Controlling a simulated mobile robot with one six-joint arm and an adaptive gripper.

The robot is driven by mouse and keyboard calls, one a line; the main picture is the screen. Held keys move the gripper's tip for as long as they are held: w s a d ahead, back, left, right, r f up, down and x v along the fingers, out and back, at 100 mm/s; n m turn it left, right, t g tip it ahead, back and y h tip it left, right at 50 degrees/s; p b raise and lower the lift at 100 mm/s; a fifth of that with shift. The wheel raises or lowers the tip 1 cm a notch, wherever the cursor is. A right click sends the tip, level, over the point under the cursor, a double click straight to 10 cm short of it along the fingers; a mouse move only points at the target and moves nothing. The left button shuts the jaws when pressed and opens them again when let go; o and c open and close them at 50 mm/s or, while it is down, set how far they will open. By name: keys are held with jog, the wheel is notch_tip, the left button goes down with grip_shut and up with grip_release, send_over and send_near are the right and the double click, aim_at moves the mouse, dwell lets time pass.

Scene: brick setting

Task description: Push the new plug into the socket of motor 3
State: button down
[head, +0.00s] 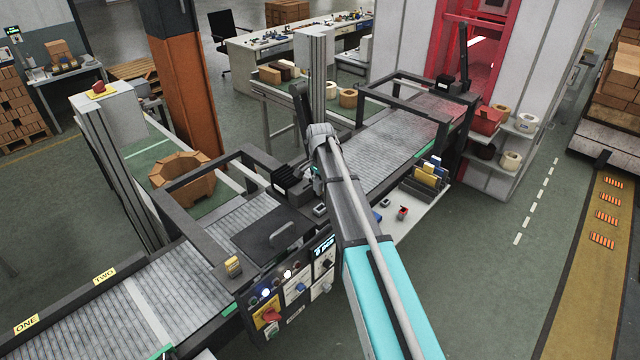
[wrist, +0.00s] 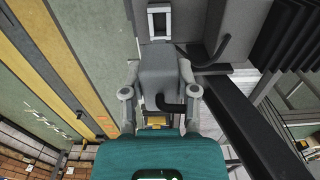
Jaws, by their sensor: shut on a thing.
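In the wrist view my gripper (wrist: 159,70) is shut on the plug (wrist: 159,62), a grey block with a short black cable bend (wrist: 172,105) at its near end. A finger lies along each side of it. The socket (wrist: 160,20), a pale rectangular frame on a grey housing, is straight ahead of the plug's far end; I cannot tell whether they touch. In the head view the black finned motor (head: 289,180) stands at the conveyor's edge by the end of my arm, which largely hides the gripper and plug. No motor number is readable.
A dark beam (wrist: 235,115) runs diagonally on the right. A control panel (head: 290,285) is on the conveyor's near side. A small side table (head: 415,210) holds a red-topped item (head: 403,213).

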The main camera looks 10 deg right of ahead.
jog(key=shift+f+b, duration=2.7)
jog(key=shift+f, duration=0.1)
jog(key=shift+f+b, duration=1.55)
jog(key=shift+c, duration=1.5)
grip_release()
jog(key=o, duration=0.3)
jog(key=shift+r, duration=0.15)
jog(key=shift+r+p, duration=2.9)
jog(key=shift+p, duration=0.2)
